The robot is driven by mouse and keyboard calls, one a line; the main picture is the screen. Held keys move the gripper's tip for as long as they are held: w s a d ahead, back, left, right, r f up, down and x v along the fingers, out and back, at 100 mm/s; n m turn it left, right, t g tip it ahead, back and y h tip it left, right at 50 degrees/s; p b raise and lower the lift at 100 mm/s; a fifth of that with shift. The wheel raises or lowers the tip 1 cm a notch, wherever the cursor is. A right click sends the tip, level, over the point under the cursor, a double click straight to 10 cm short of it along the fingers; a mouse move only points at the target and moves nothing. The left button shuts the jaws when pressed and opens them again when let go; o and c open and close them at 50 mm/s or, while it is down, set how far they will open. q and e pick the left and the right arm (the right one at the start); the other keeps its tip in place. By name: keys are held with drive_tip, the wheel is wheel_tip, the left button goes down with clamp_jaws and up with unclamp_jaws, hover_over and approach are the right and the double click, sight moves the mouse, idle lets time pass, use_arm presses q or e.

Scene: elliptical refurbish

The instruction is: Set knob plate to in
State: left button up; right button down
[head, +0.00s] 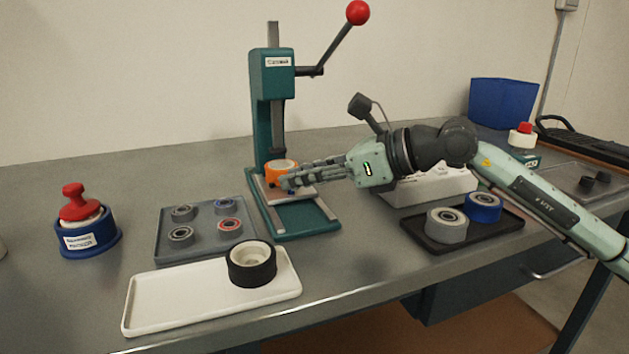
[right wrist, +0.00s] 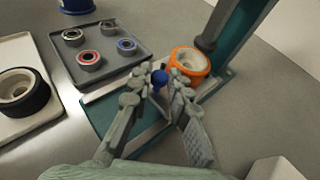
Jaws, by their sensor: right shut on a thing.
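The knob plate (head: 267,194) is a pale sliding plate low on the green press (head: 268,90), with an orange wheel (head: 280,168) on it under the ram. The orange wheel also shows in the right wrist view (right wrist: 188,62). The plate's blue knob (right wrist: 160,78) sits between the fingertips of my right gripper (head: 288,182). My right gripper is shut on the knob, beside the orange wheel, and its fingers hide part of the plate. My left gripper is not in view.
A grey tray (head: 205,247) with several bearings and a white tray (head: 165,302) with a black wheel (head: 252,272) are left of the press. A black tray (head: 495,237) with grey and blue wheels is at right. A red-handled blue pot (head: 88,242) stands far left.

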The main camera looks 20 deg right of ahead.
drive_tip(key=shift+w+r, duration=0.15)
drive_tip(key=shift+w, duration=0.95)
drive_tip(key=shift+d, duration=0.1)
drive_tip(key=c, duration=1.9)
unclamp_jaws()
drive_tip(key=o, duration=0.4)
drive_tip(key=shift+w, duration=0.15)
drive_tip(key=shift+o, duration=0.2)
drive_tip(key=v, duration=1.1)
drive_tip(key=shift+s, duration=0.4)
